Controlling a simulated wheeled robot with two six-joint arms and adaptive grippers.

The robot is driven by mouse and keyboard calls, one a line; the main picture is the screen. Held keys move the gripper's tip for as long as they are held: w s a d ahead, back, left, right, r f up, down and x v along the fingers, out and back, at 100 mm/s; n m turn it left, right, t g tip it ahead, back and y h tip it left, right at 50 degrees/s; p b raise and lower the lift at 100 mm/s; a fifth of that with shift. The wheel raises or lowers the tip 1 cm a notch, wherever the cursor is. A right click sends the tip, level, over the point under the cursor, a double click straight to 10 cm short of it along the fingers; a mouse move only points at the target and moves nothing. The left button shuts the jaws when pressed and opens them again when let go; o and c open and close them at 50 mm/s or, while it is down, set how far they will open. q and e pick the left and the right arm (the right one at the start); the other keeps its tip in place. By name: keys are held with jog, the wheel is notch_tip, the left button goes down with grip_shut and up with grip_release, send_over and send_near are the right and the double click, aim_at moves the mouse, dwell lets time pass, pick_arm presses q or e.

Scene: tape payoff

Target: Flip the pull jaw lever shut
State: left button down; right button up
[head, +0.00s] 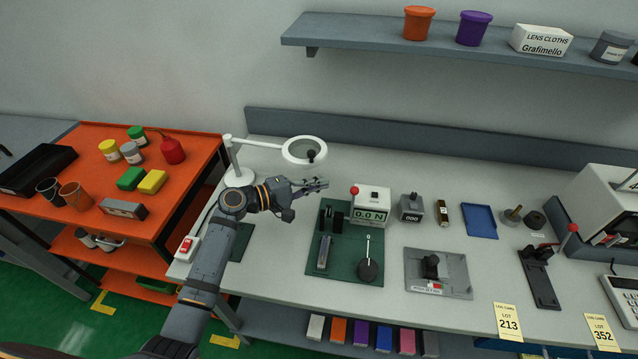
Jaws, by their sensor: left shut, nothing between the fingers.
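My left gripper (316,184) is shut and empty, held above the bench just left of a lever with a red ball knob (354,190). A gap shows between the fingertips and the knob. This lever rises at the back of a dark green plate (345,268), next to black jaw blocks (338,222) and a white force gauge (371,197) reading 0.0 N. The lever's shaft is mostly hidden, and I cannot tell its exact angle. A second red-ball lever (572,229) stands on a black base at the right. My right gripper is not in view.
A magnifier lamp (304,149) stands behind my left gripper. A grey fixture plate (458,284), a small counter (411,208) and a blue tray (480,220) lie to the right. An orange cart (100,160) is at left. Bare bench lies along the back.

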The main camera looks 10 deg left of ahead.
pick_arm(q)
jog(key=d+p, duration=0.4)
jog(key=d, duration=0.2)
jog(key=shift+d, duration=0.4)
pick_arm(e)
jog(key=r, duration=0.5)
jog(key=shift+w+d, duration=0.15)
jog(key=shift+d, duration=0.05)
pick_arm(q)
jog(key=shift+w, duration=0.2)
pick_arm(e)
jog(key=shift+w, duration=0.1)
pick_arm(q)
jog(key=shift+s, duration=0.1)
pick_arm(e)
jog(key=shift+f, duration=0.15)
